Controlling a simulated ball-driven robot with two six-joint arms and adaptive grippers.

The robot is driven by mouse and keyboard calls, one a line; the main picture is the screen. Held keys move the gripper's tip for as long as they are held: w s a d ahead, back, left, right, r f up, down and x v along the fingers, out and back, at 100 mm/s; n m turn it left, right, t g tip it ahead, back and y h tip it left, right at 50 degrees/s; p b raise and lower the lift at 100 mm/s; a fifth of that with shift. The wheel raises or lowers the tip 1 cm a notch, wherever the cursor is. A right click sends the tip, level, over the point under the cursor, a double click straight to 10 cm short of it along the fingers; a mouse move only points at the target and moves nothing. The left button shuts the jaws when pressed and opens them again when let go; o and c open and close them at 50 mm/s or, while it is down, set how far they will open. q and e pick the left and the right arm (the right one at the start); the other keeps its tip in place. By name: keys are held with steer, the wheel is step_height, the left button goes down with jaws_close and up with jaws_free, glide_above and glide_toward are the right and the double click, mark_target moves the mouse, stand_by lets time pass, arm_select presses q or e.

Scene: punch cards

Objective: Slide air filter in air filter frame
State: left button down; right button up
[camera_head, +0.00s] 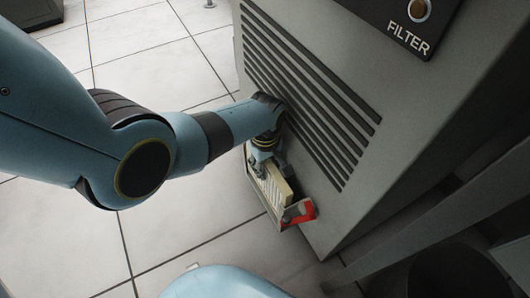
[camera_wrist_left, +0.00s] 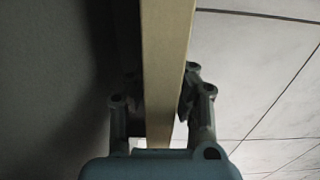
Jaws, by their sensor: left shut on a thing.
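The cream air filter (camera_head: 277,187) stands on edge at the lower side of the grey machine. The air filter frame (camera_head: 299,214) is an open metal holder with a red corner, sticking out from the machine around the filter. My left gripper (camera_head: 268,162) is shut on the filter from above, its fingers partly hidden by the wrist. In the left wrist view the filter (camera_wrist_left: 166,70) runs as a long pale bar between the two fingers (camera_wrist_left: 160,95). How deep the filter sits in the frame is hard to tell. My right gripper is not seen.
The grey machine (camera_head: 390,120) with slanted vent slots fills the right side, close to my left wrist. A dark FILTER panel (camera_head: 405,22) with a round amber button is at its top. Pale floor tiles (camera_head: 60,235) lie clear at left and below.

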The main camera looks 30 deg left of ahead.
arm_select(q)
steer(key=shift+f, duration=0.15)
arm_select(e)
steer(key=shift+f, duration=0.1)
arm_select(q)
steer(key=shift+f+b, duration=0.75)
steer(key=shift+f, duration=0.1)
steer(key=c, duration=0.6)
jaws_free()
steer(key=shift+r, duration=0.15)
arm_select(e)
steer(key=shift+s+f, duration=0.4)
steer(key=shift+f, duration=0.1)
